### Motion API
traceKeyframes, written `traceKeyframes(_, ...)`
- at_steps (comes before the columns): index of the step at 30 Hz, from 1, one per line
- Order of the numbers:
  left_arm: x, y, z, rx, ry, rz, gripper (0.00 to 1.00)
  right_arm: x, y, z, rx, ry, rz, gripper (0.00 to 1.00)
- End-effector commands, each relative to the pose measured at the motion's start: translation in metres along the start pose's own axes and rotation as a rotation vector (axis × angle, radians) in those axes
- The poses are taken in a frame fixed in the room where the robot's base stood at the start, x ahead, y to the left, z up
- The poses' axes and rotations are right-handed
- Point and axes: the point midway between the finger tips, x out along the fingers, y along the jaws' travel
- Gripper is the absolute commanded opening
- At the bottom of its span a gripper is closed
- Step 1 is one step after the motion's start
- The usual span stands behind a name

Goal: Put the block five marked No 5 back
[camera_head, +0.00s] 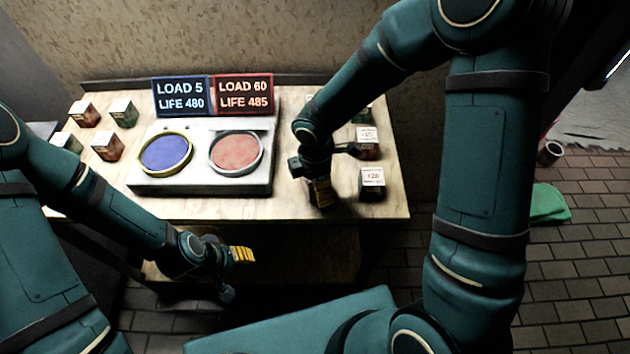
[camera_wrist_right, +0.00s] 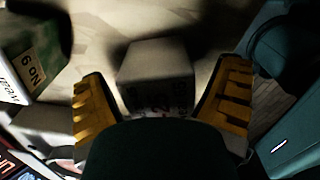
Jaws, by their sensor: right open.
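My right gripper (camera_head: 322,192) is low over the right part of the table, beside the white-topped blocks. In the right wrist view, its yellow fingers (camera_wrist_right: 160,105) are open on either side of a pale block (camera_wrist_right: 157,75). That block's marking is too dark to read, and my arm appears to hide it in the head view. I cannot make out a No 5 mark on any block. A green and white block marked No 9 (camera_wrist_right: 30,62) is at the left of the wrist view. My left gripper (camera_head: 243,254) hangs in front of the table edge; its finger gap is unclear.
A grey scale (camera_head: 200,125) has a blue pan (camera_head: 166,153) and a red pan (camera_head: 237,153). Its displays read LOAD 5, LIFE 480 and LOAD 60, LIFE 485. Several blocks (camera_head: 107,146) stand at left, others (camera_head: 372,183) at right. A green cloth (camera_head: 548,203) lies on the floor.

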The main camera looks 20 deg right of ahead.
Motion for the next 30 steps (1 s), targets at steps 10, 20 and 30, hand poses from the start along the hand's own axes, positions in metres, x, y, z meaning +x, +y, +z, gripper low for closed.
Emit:
traceKeyframes(10, -0.012, 0.004, 0.001, -0.001, -0.005, 0.000, 0.47, -0.030, 0.001, 0.001, 0.002, 0.000, 0.004, 0.90)
traceKeyframes(20, -0.029, 0.011, -0.003, -0.004, 0.002, -0.001, 0.47, -0.097, 0.001, 0.000, 0.001, 0.001, 0.003, 0.90)
traceKeyframes(30, -0.034, 0.013, -0.006, -0.006, 0.009, -0.001, 0.47, -0.123, 0.000, 0.000, 0.000, 0.000, 0.000, 0.90)
